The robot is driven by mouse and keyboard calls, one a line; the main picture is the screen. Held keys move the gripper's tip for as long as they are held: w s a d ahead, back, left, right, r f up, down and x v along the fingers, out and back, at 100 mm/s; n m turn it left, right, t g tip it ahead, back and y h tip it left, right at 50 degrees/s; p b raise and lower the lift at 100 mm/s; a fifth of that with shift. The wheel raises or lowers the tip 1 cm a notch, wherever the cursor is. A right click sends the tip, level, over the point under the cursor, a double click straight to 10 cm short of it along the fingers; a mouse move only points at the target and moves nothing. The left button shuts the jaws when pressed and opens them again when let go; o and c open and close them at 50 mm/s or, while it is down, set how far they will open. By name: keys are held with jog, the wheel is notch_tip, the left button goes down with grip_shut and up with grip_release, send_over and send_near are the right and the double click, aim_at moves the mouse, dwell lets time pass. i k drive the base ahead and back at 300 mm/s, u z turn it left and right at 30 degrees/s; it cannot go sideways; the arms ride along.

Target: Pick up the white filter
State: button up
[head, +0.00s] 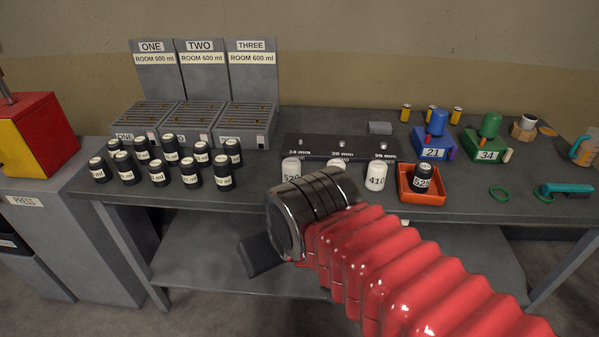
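Three white filters stand on the bench in front of the dark gauge strip. The left one (291,168) has a partly hidden label. The middle one (337,164) shows only its top above my arm. The right one (376,178) is labelled 410. My red-sleeved arm with its metal wrist reaches in from the lower right and covers the bench's front edge. A dark block, seemingly part of my gripper (262,255), shows below the wrist, in front of the bench and lower than the filters in the picture. The fingers cannot be made out, nor what is between them.
An orange tray (422,196) holding a black filter (423,180) stands right of the white filters. Several black canisters (158,172) crowd the left. The dark gauge strip (318,148) lies behind. Blue (433,148) and green (487,146) devices stand right.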

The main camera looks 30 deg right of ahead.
aim_at(291, 166)
jog(key=u, duration=0.1)
jog(key=i, duration=1)
jog(key=z, duration=0.1)
